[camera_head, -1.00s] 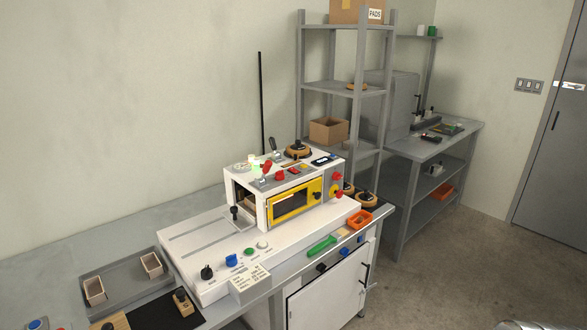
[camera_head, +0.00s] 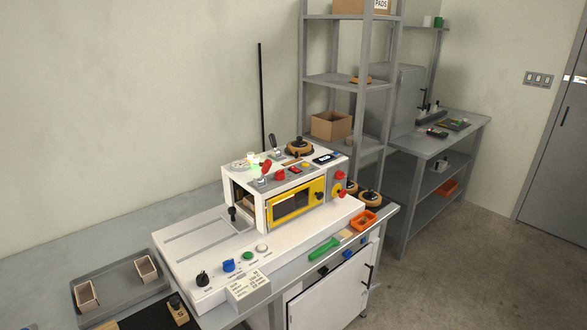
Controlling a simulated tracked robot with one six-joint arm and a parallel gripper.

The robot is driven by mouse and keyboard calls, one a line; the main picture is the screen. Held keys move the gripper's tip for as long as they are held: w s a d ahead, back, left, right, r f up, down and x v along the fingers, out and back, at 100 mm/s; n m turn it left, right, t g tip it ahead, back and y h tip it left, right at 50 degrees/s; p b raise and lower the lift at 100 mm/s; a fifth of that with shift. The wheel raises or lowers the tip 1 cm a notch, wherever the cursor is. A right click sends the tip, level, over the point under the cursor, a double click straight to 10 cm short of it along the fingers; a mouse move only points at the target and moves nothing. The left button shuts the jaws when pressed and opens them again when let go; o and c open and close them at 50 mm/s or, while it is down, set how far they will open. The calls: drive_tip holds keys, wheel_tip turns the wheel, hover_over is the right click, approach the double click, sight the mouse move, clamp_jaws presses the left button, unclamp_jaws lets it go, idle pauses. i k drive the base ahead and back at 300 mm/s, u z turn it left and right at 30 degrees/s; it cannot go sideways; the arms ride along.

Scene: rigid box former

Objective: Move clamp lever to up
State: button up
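The box former (camera_head: 222,245) is a white machine on a grey bench, with a yellow-framed window (camera_head: 296,202) on its front. On its top stand a red-handled lever (camera_head: 265,168) at the front left and a black-handled lever (camera_head: 273,142) farther back, which looks roughly upright. A black-knobbed handle (camera_head: 232,213) stands at the left opening by the slide. I cannot tell from the labels which of these is the clamp lever. My gripper is not in view.
Black, blue, green and white controls line the machine's front, beside a white label block (camera_head: 247,287). A grey tray (camera_head: 118,285) with two small boxes lies at the left. An orange bin (camera_head: 364,220) and green-handled tool (camera_head: 323,249) lie at the front edge. Floor is clear at right.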

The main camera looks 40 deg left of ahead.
sight(267, 164)
drive_tip(key=z, duration=0.4)
drive_tip(key=k, duration=1.65)
drive_tip(key=u, duration=1.35)
drive_tip(key=i, duration=0.7)
drive_tip(key=u, duration=0.05)
